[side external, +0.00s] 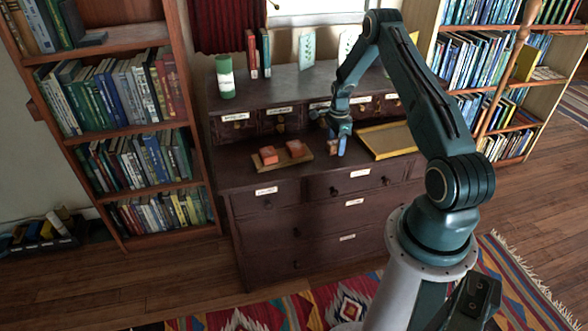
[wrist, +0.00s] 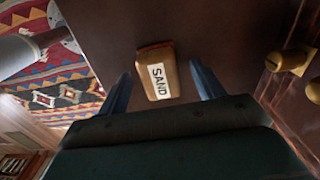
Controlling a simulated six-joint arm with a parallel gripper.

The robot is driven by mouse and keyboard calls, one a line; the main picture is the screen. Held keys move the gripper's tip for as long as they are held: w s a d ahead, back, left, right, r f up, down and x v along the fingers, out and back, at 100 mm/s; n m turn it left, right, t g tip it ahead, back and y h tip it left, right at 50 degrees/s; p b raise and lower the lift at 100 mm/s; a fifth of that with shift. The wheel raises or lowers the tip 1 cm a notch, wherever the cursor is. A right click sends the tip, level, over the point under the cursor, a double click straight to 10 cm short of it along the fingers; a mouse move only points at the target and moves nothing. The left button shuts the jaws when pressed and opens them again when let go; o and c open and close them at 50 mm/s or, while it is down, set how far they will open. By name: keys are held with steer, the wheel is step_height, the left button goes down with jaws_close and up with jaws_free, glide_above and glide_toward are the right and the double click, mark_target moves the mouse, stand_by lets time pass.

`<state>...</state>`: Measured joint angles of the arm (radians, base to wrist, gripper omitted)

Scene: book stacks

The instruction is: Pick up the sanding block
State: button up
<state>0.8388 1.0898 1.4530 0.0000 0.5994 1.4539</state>
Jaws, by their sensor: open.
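The sanding block (wrist: 157,72) is a small tan-brown block with a white label reading SAND. In the wrist view it lies on the dark dresser top, between and just beyond the fingertips of my open gripper (wrist: 160,85). The blue fingers stand on either side of it with gaps, and I see no contact. In the side view my gripper (side external: 338,145) points down at the dresser top, right of a wooden tray. The block (side external: 332,143) shows there only in small part, mostly hidden by the fingers.
A wooden tray (side external: 286,163) with two orange-red blocks sits left of my gripper. A yellow-rimmed tray (side external: 388,140) lies to the right. Small labelled drawers (side external: 282,119) rise behind. A green cylinder (side external: 225,77) stands on the upper shelf. Bookcases flank the dresser (side external: 330,195).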

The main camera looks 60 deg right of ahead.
mark_target(336, 142)
steer(key=shift+f, duration=0.4)
steer(key=c, duration=1.1)
steer(key=shift+r, duration=0.15)
step_height(336, 142, up, 20)
steer(key=shift+f, duration=0.1)
stand_by(0.6)
